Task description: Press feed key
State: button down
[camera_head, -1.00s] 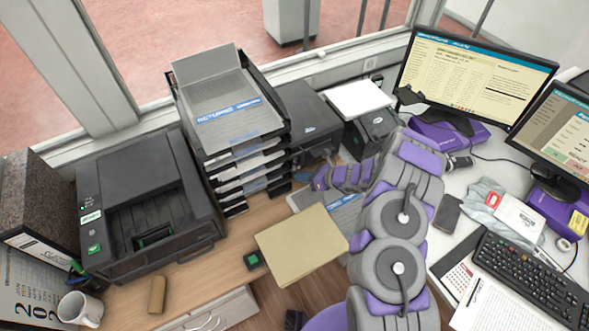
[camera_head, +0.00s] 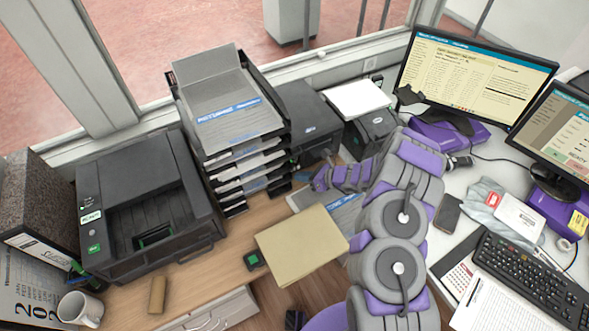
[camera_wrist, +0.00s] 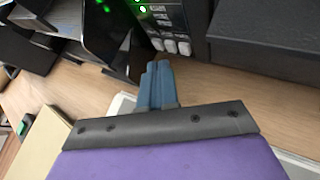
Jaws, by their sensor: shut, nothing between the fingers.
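A dark printer (camera_head: 312,118) stands against the window between the tray stack and a smaller device. In the wrist view its front panel (camera_wrist: 162,18) shows lit green lights and a row of small pale keys (camera_wrist: 169,46). Their markings are too small to read, so I cannot tell which is the feed key. My gripper (camera_wrist: 158,68) is shut and empty, its blue-grey fingertips just below the keys in the picture. I cannot tell whether they touch. In the head view my arm hides part of the area in front of the printer.
A stack of black paper trays (camera_head: 236,140) stands close left of the printer. A smaller dark device (camera_head: 372,130) is on its right. A tan folder (camera_head: 300,246) and a small black box with a green top (camera_head: 254,261) lie in front. A larger printer (camera_head: 145,205) stands left.

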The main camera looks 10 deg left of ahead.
jog(key=shift+w, duration=0.1)
jog(key=shift+w+a, duration=0.25)
dwell(0.3)
jog(key=shift+w+a+b, duration=0.1)
jog(key=shift+w+b, duration=0.05)
jog(key=shift+b, duration=0.15)
dwell(0.3)
jog(key=shift+s+d, duration=0.35)
jog(key=shift+s, duration=0.15)
jog(key=shift+s+d+r+p, duration=0.15)
jog(key=shift+s+d, duration=0.4)
jog(key=shift+s, duration=0.3)
jog(key=shift+s+d+f+p, duration=0.1)
jog(key=shift+s+d, duration=0.5)
jog(key=shift+s, duration=0.25)
jog(key=shift+s+d+r+p, duration=0.15)
jog(key=shift+s+d, duration=0.4)
jog(key=shift+s, duration=0.3)
jog(key=shift+f, duration=0.1)
